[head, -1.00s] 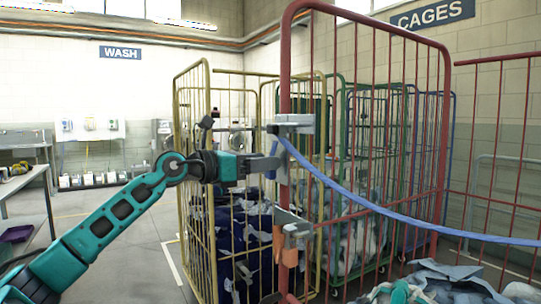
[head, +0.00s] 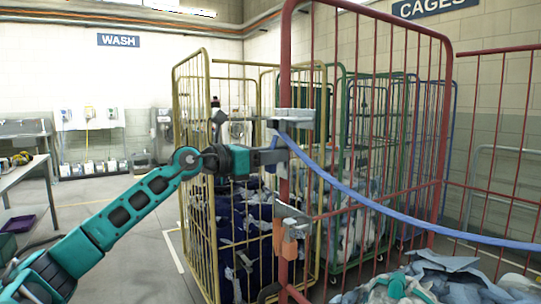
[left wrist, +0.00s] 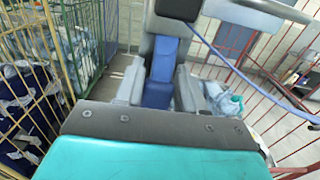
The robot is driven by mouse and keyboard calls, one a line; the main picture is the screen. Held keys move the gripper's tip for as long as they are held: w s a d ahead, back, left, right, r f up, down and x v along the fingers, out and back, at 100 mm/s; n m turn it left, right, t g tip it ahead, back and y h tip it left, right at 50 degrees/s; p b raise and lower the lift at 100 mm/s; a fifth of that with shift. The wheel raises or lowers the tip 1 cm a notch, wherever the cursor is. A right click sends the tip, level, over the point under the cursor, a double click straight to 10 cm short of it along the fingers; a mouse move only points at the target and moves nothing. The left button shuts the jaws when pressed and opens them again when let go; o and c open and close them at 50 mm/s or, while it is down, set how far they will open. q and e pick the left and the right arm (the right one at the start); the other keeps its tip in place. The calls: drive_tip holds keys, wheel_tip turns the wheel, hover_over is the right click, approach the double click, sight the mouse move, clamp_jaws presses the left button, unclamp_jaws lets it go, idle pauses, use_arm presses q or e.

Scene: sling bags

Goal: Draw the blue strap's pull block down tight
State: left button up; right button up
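A blue strap (head: 380,206) runs from a grey buckle bracket (head: 294,117) on the red cage's front post down to the right across the opening. It also shows in the left wrist view (left wrist: 226,66). My left gripper (head: 280,156) is just below the bracket, at the post. In the left wrist view its fingers (left wrist: 159,92) stand on either side of the blue pull block (left wrist: 158,94), with narrow gaps seeming to show beside it. The block hangs below the bracket; in the head view the fingers mostly hide it.
The red cage (head: 285,70) holds loose grey-blue laundry (head: 450,270). A lower bracket with an orange piece (head: 290,242) is on the same post. A yellow cage (head: 184,140) with dark blue laundry stands close behind my left gripper. The floor at left is partly clear.

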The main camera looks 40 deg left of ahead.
use_arm(q)
clamp_jaws()
